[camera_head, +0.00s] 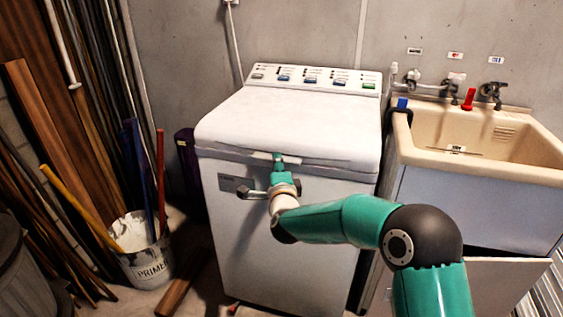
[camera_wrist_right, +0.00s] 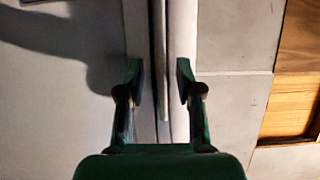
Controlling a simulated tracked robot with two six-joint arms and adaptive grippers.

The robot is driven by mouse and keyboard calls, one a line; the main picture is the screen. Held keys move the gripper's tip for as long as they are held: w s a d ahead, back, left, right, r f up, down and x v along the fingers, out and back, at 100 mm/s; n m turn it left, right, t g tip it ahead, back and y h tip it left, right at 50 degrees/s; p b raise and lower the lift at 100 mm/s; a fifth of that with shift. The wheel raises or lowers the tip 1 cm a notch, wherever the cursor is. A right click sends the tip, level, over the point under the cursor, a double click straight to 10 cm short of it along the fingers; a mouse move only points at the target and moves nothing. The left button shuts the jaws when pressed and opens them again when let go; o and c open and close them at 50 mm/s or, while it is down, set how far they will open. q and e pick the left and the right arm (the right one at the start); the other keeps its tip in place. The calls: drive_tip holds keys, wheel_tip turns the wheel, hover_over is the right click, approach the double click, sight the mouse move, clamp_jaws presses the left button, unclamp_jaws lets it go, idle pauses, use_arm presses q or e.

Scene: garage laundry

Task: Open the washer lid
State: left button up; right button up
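The white washer (camera_head: 285,230) stands against the wall in the head view. Its lid (camera_head: 290,120) lies flat and closed, with a lip along its front edge. My right gripper (camera_head: 278,160) is at the middle of that front edge, its fingertips close to the lip. In the right wrist view the gripper (camera_wrist_right: 160,82) has its two fingers apart, with the dark seam and pale edge of the lid (camera_wrist_right: 181,40) running between and past them. Whether a finger touches the edge is unclear. My left gripper is out of view.
A beige utility sink (camera_head: 535,170) with taps stands right of the washer. A primer bucket (camera_head: 140,262) holding poles stands on the floor at left, near leaning planks (camera_head: 50,130). The control panel (camera_head: 315,78) rises behind the lid. The lid top is bare.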

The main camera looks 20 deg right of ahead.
drive_tip(key=shift+w+d, duration=0.1)
drive_tip(key=shift+w, duration=0.55)
clamp_jaws()
